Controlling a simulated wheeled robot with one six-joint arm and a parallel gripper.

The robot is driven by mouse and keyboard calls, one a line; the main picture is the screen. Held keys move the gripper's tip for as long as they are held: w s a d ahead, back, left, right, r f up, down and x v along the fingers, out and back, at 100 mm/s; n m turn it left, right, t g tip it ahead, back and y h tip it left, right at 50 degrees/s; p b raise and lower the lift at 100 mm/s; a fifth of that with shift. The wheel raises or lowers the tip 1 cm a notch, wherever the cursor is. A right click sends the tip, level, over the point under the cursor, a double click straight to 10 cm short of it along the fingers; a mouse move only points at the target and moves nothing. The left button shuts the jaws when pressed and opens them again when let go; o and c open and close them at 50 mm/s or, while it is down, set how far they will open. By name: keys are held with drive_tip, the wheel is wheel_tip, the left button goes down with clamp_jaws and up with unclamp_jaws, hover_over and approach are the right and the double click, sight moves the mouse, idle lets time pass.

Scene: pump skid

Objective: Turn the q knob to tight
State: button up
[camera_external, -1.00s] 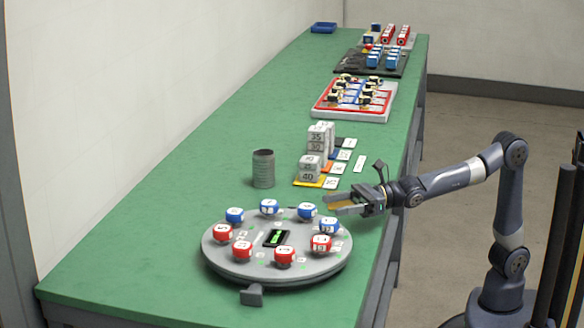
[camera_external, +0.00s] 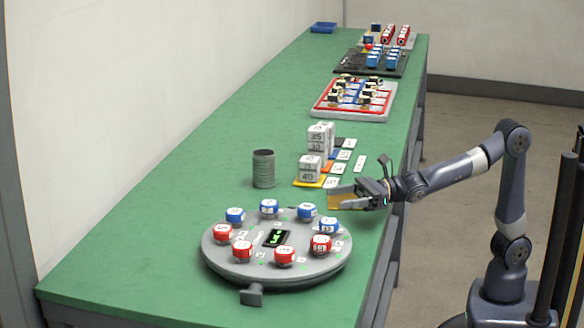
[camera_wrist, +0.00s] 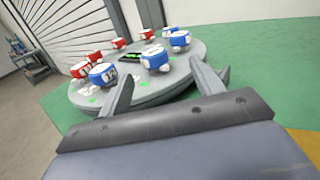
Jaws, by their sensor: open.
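A round grey turntable (camera_external: 277,274) stands at the near end of the green table. Several red knobs (camera_external: 243,250) and blue knobs (camera_external: 269,207) with white label faces ring its top, around a small dark display (camera_external: 277,238) with green characters. The labels are too small for me to tell which knob is q. My gripper (camera_external: 336,198) is open and empty, above the table just behind and right of the turntable. In the wrist view, the turntable (camera_wrist: 150,92) lies ahead between and beyond my two fingers (camera_wrist: 165,88), with a blue knob (camera_wrist: 155,58) near the middle.
A ribbed grey cylinder (camera_external: 263,168) stands behind the turntable. Grey numbered blocks (camera_external: 311,168) and small label cards (camera_external: 344,155) are close behind my gripper. Farther back are a red-and-white board (camera_external: 354,98), a dark tray (camera_external: 372,62) and a blue bin (camera_external: 323,27).

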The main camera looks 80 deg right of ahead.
sight(307, 206)
drive_tip(key=w+n+g+y+p, duration=0.1)
drive_tip(key=p, duration=0.4)
drive_tip(key=w+d+n+g+y+p, duration=0.1)
drive_tip(key=g+y+p, duration=0.1)
drive_tip(key=p, duration=0.3)
drive_tip(key=w+d+n+g+y+p, duration=0.1)
drive_tip(key=n+g+p, duration=0.1)
drive_tip(key=p, duration=0.3)
drive_tip(key=shift+w+r+p, duration=0.1)
drive_tip(key=shift+r+p, duration=0.1)
drive_tip(key=shift+p, duration=0.2)
drive_tip(key=shift+s+f+g+y+p, duration=0.25)
drive_tip(key=shift+f+g+y+p, duration=0.1)
drive_tip(key=shift+g+y+p, duration=0.15)
drive_tip(key=shift+a+f+n, duration=0.1)
drive_tip(key=shift+n, duration=0.2)
drive_tip(key=x, duration=1)
drive_tip(key=shift+w+a, duration=0.1)
drive_tip(key=shift+a, duration=0.1)
drive_tip(key=shift+c, duration=0.4)
